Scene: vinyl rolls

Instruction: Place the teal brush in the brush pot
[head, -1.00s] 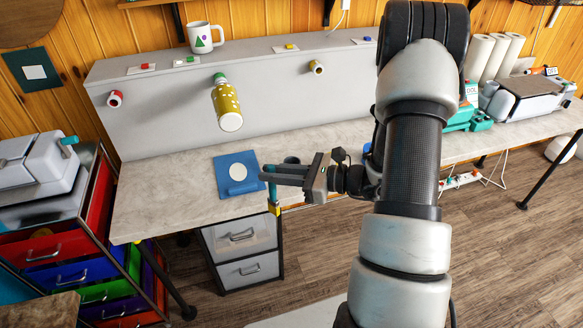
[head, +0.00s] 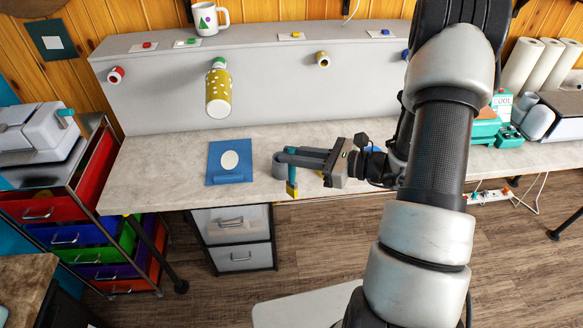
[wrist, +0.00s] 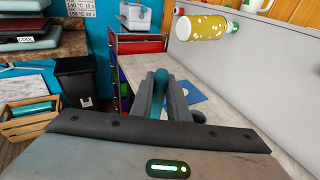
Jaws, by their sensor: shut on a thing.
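My gripper (head: 287,156) is shut on the teal brush (head: 292,174), which hangs upright with its yellow end down, over the bench's front edge in the head view. In the wrist view, the rounded teal end of the brush (wrist: 161,82) shows between the two grey fingers (wrist: 163,100). A grey round pot (head: 278,165), seemingly the brush pot, stands just behind and left of the brush, partly hidden by the fingers. The brush appears in front of the pot; its depth relative to the rim is hard to tell.
A blue board with a white disc (head: 215,165) lies left of the pot. A yellow spotted bottle (head: 218,95) sticks out from the grey back panel (head: 270,85) above the bench (head: 150,175). The bench's left part is clear.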

